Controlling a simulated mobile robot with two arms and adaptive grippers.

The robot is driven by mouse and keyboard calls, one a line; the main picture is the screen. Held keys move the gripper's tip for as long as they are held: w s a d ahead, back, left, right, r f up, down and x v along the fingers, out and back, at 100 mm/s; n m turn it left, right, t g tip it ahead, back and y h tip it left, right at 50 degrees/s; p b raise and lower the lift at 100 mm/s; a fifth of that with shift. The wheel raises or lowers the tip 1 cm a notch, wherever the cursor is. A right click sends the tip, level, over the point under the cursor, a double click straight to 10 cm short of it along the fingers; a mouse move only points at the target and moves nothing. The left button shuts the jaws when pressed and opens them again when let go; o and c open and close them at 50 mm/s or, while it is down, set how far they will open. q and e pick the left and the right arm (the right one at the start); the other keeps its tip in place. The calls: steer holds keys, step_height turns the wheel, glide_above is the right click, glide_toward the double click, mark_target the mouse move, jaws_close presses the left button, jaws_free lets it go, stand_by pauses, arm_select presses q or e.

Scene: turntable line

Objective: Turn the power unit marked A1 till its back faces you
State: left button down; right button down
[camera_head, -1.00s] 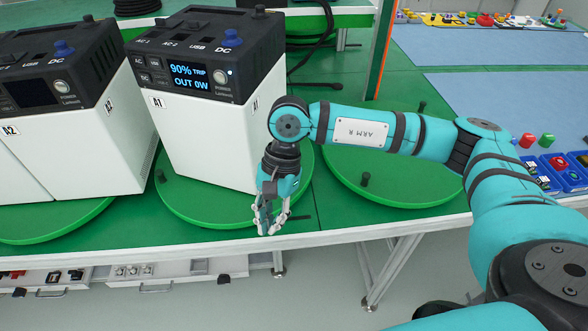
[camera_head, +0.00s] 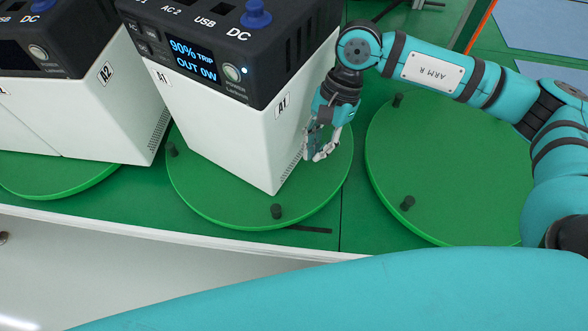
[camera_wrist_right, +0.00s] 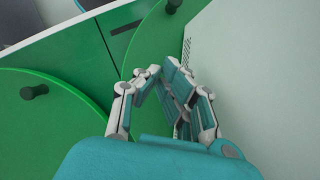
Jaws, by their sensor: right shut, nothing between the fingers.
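The power unit marked A1 (camera_head: 215,125) is a white box with a black top section. It stands on a round green turntable (camera_head: 235,212). Its front, with the lit display, faces me at a slant, and its right side with a second A1 label also shows. Its back is hidden. My right gripper (camera_head: 318,158) is shut and empty, low over the turntable beside the unit's right side. In the right wrist view the fingers (camera_wrist_right: 160,72) are close to the unit's white wall (camera_wrist_right: 265,70); whether they touch it I cannot tell. My left gripper is out of view.
A black peg (camera_head: 277,211) stands at the turntable's front rim, another (camera_head: 173,150) at its left. The unit marked A2 (camera_head: 75,110) stands close on the left. An empty turntable (camera_head: 450,170) with pegs lies on the right.

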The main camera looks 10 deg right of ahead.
mark_target(287, 207)
steer(key=x, duration=0.3)
steer(key=p+x, duration=0.1)
steer(key=x, duration=0.2)
steer(key=p+x, duration=0.1)
steer(key=x, duration=0.3)
steer(key=shift+s+r, duration=0.1)
steer(key=shift+s, duration=0.2)
steer(key=shift+s+a+r+p, duration=0.1)
steer(key=shift+s+a+p, duration=0.25)
steer(key=shift+a+p, duration=0.15)
steer(key=shift+s+a+r+p, duration=0.1)
steer(key=shift+s+a+p, duration=0.3)
steer(key=shift+a, duration=0.15)
steer(key=shift+s+a+f, duration=0.15)
steer(key=shift+s+a, duration=0.2)
steer(key=shift+a, duration=0.25)
